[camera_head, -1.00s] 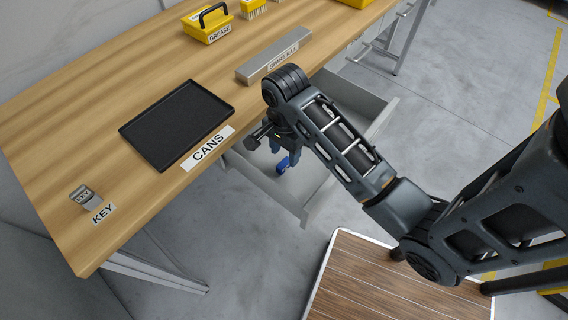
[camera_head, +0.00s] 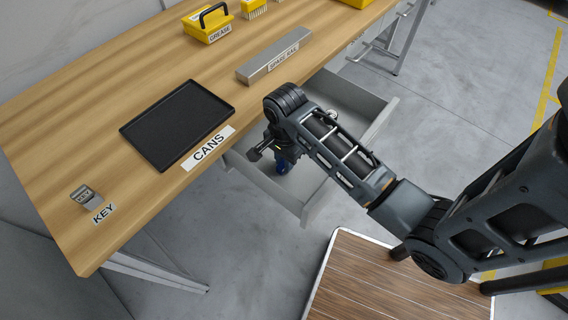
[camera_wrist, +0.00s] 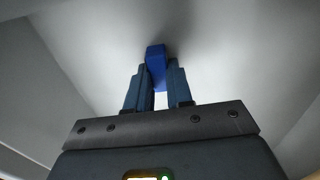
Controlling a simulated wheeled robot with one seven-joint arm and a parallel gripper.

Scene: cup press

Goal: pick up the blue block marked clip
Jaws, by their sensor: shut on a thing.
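The blue block (camera_wrist: 156,56) is between the two dark blue fingers of my gripper (camera_wrist: 157,80) in the wrist view, its end showing past the fingertips. My gripper is shut on it. The clip marking cannot be read. In the head view my gripper (camera_head: 282,164) points down at the open grey drawer (camera_head: 303,209), under the table's front edge. A small patch of blue shows there; I cannot tell block from fingers.
The wooden table (camera_head: 95,150) holds a black tray (camera_head: 176,125) behind the CANS label, a grey spare rail box (camera_head: 273,56), a key tin (camera_head: 86,196) and a yellow grease carrier (camera_head: 208,27). The drawer walls surround my gripper closely.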

